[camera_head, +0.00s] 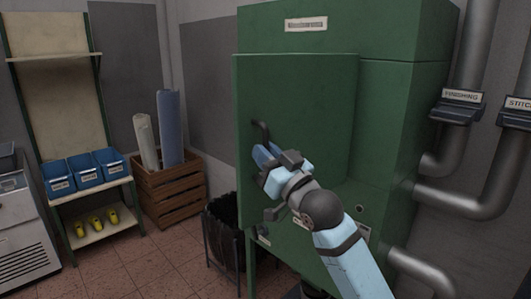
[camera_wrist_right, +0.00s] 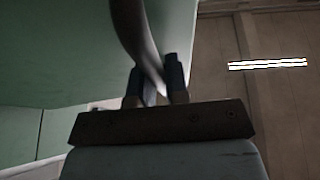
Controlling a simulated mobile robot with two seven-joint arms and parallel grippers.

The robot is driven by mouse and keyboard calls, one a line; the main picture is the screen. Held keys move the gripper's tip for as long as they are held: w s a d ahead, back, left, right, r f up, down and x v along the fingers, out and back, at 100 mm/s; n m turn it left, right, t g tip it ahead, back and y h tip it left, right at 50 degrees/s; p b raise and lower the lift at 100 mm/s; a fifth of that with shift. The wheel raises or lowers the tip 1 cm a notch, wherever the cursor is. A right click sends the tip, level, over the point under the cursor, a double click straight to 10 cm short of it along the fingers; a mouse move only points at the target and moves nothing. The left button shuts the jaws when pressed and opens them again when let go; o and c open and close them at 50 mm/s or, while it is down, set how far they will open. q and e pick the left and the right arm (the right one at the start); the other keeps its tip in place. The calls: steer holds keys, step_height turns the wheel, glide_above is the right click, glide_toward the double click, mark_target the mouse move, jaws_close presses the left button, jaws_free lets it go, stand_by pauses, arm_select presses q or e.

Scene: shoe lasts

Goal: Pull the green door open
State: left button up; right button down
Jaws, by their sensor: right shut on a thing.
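The green door (camera_head: 300,100) is on the front of a tall green cabinet (camera_head: 405,120). It stands out from the cabinet front, partly open, with its left edge nearer to me. A dark curved handle (camera_head: 261,131) is on the door's left part. My right gripper (camera_head: 265,155) is at the handle and shut on it. In the right wrist view, the handle (camera_wrist_right: 138,40) passes between the two fingers (camera_wrist_right: 157,85), and the door (camera_wrist_right: 60,50) fills the upper left. The lower part of the handle is hidden by the gripper in the head view. My left gripper is not in view.
Grey pipes with labelled dark fittings (camera_head: 458,112) run along the right side. A wooden crate (camera_head: 172,195) with rolls stands at the left, near a shelf with blue bins (camera_head: 88,172). A dark basket (camera_head: 228,240) stands close to the door's lower left. Tiled floor shows between them.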

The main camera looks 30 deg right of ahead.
stand_by(0.3)
steer(key=c, duration=1.1)
jaws_free()
steer(key=shift+c, duration=0.2)
steer(key=v, duration=1.3)
steer(key=shift+s+f, duration=0.2)
steer(key=shift+s, duration=0.15)
